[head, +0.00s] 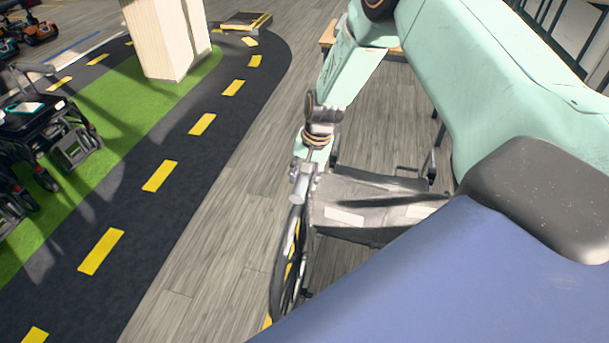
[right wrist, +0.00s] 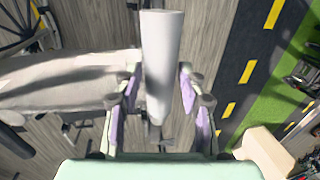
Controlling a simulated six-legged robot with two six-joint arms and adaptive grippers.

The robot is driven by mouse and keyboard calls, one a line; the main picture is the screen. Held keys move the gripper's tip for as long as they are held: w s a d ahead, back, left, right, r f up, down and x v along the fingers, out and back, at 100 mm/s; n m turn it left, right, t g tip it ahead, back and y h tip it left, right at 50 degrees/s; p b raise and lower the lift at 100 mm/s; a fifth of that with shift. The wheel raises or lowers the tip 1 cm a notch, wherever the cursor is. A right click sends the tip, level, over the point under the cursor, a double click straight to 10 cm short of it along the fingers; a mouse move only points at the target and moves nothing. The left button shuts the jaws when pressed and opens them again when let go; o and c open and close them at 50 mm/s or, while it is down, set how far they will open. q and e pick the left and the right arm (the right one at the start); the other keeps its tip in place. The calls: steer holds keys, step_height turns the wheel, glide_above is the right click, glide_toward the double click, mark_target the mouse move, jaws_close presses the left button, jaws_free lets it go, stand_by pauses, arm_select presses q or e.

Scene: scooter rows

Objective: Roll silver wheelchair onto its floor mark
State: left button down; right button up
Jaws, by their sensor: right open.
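The silver wheelchair (head: 368,198) stands below my right arm in the head view, with its grey fabric back, large left wheel and push handle (head: 299,190) showing. My body hides its right part. My right gripper (head: 306,170) is at the handle. In the right wrist view the pale handle (right wrist: 163,50) lies between the fingers of the open gripper (right wrist: 160,78), with lilac pads on both sides; contact cannot be told. The chair's fabric (right wrist: 70,82) is at the left there. Yellow strips (head: 267,321) show on the floor by the wheel, mostly hidden. My left gripper is out of view.
A dark lane (head: 175,200) with yellow dashes and a green strip (head: 130,110) run along the left. A pale pillar (head: 168,40) stands there. A dark powered wheelchair (head: 45,125) is at the left edge. Bare wooden floor (head: 225,235) lies left of the wheelchair.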

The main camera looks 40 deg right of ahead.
steer(key=shift+o, duration=1)
steer(key=shift+d, duration=0.1)
step_height(320, 180, up, 12)
steer(key=s+d, duration=0.1)
steer(key=shift+s+d, duration=0.2)
steer(key=shift+s, duration=0.15)
steer(key=shift+f, duration=0.1)
